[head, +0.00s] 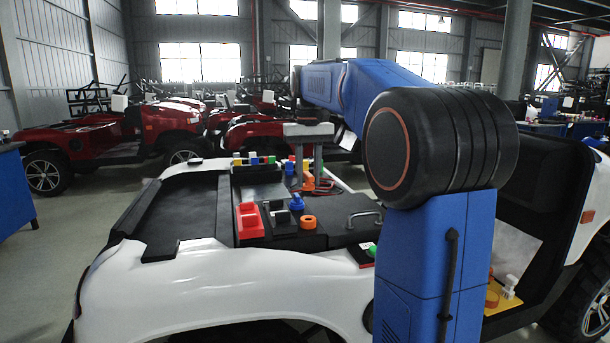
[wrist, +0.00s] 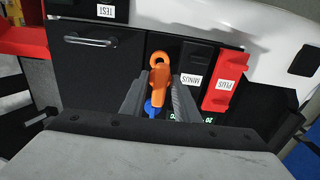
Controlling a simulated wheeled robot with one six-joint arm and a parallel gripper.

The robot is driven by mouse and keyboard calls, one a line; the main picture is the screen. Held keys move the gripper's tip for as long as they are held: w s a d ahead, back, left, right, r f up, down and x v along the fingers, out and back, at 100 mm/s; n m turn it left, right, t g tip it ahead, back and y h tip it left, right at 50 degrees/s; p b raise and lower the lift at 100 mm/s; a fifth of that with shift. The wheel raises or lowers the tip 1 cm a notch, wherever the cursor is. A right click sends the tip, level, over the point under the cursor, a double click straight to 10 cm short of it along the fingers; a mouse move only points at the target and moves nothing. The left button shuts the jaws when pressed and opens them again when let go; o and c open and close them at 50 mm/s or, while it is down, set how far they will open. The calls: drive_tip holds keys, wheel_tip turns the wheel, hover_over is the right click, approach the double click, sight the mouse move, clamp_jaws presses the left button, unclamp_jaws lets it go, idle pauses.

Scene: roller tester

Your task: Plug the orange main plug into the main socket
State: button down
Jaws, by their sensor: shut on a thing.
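The orange main plug (head: 308,182) is held below my gripper (head: 306,170), above the back of the black panel in the head view. In the wrist view the plug (wrist: 159,82) sits between the two grey fingers of my gripper (wrist: 160,98), which is shut on it. An orange ring (head: 307,222), apparently the main socket, stands on the panel nearer the head camera and apart from the plug. In the wrist view the ring (wrist: 158,56) overlaps the plug's far end, so the gap between them cannot be judged there.
A blue knob (head: 297,202) stands just behind the ring. A red PLUS block (head: 249,222) and black MINUS block (wrist: 193,72) stand beside it. A metal handle (head: 364,218) rises on the other side. The white vehicle body (head: 200,285) surrounds the panel.

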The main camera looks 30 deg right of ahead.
sight(308, 185)
drive_tip(key=shift+f, duration=0.1)
drive_tip(key=shift+f, duration=2.85)
drive_tip(key=shift+f, duration=1.6)
drive_tip(key=c, duration=1.3)
unclamp_jaws()
wheel_tip(308, 185, up, 17)
drive_tip(key=shift+r, duration=0.2)
drive_tip(key=shift+s, duration=0.15)
